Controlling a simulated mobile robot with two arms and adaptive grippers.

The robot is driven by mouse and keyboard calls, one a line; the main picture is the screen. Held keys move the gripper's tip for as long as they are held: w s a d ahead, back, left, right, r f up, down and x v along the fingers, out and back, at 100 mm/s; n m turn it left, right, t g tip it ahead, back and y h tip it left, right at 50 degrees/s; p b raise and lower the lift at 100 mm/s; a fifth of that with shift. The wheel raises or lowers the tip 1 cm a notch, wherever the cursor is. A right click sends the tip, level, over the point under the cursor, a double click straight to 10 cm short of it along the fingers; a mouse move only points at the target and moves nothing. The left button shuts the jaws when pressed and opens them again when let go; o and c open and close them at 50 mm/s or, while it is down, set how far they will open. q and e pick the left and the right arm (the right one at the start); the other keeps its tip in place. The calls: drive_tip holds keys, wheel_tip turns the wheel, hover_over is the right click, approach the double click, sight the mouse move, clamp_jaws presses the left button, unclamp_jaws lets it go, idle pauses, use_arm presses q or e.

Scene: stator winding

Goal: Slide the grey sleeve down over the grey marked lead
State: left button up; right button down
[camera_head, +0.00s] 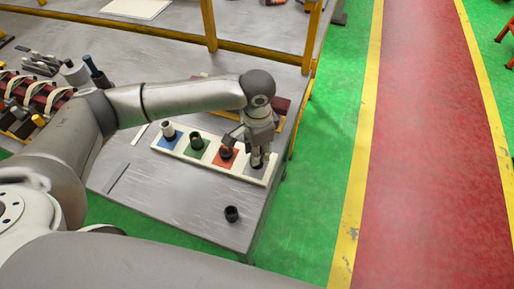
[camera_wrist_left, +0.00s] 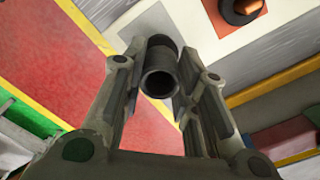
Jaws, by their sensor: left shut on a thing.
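My left gripper (camera_head: 258,158) points down at the right end of a pale board (camera_head: 186,156), over its grey square (camera_head: 256,171). In the left wrist view my left gripper (camera_wrist_left: 160,95) is shut on a dark grey hollow sleeve (camera_wrist_left: 158,82), with its open end facing the camera. A dark round shape shows just beyond the sleeve; I cannot tell whether it is part of the sleeve or the lead. The grey marked lead is not clearly visible, so I cannot tell whether the sleeve is around it. My right gripper is not in view.
Leads stand on the board's blue (camera_head: 168,143), green and red squares, the red one closest to my gripper. A loose dark ring (camera_head: 231,214) lies near the table's front corner. A red wound part (camera_head: 38,96) lies at the left. The table's right edge is close.

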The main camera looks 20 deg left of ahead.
use_arm(q)
drive_tip(key=o, duration=0.9)
drive_tip(key=shift+c, duration=0.2)
drive_tip(key=shift+r, duration=0.1)
wheel_tip(320, 180, up, 12)
idle(0.4)
